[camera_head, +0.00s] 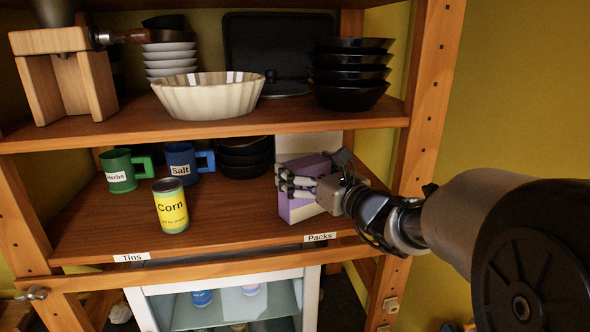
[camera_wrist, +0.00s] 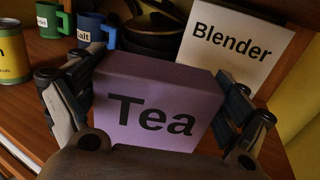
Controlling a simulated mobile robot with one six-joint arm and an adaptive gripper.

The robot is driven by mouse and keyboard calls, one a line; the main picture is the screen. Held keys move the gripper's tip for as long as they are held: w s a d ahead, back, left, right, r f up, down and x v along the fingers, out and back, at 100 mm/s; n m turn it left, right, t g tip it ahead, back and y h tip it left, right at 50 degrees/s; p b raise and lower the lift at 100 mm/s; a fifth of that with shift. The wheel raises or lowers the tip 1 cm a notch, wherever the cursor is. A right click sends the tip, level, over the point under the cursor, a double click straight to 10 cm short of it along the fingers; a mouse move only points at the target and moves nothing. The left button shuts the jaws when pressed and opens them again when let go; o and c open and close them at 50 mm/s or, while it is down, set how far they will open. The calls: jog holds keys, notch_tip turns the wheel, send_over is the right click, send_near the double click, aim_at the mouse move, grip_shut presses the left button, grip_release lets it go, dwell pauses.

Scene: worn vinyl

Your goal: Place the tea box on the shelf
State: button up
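The purple tea box (camera_head: 300,208), with a pale part on its side, is at the right of the middle shelf (camera_head: 230,228), behind the "Packs" label (camera_head: 320,237). In the wrist view the tea box (camera_wrist: 155,108) faces me, its "Tea" lettering upright. My gripper (camera_head: 305,185) reaches in from the right. In the wrist view its fingers (camera_wrist: 160,95) flank the box, close against its left and right sides. The box looks upright, at or just above the shelf board; its underside contact is unclear. The gripper partly hides the box in the head view.
A white "Blender" box (camera_wrist: 232,48) stands behind the tea box. Left of it are dark bowls (camera_head: 245,158), a blue mug (camera_head: 182,160), a green mug (camera_head: 118,170) and a corn tin (camera_head: 171,206). The upper shelf (camera_head: 220,127) is overhead; a wooden post (camera_head: 428,100) is at right.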

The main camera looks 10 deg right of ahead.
jog(key=shift+o, duration=0.5)
jog(key=shift+d, duration=0.1)
jog(key=shift+r, duration=0.15)
jog(key=shift+s+d, duration=0.15)
jog(key=b+v, duration=0.1)
jog(key=v, duration=1)
jog(key=shift+s, duration=0.4)
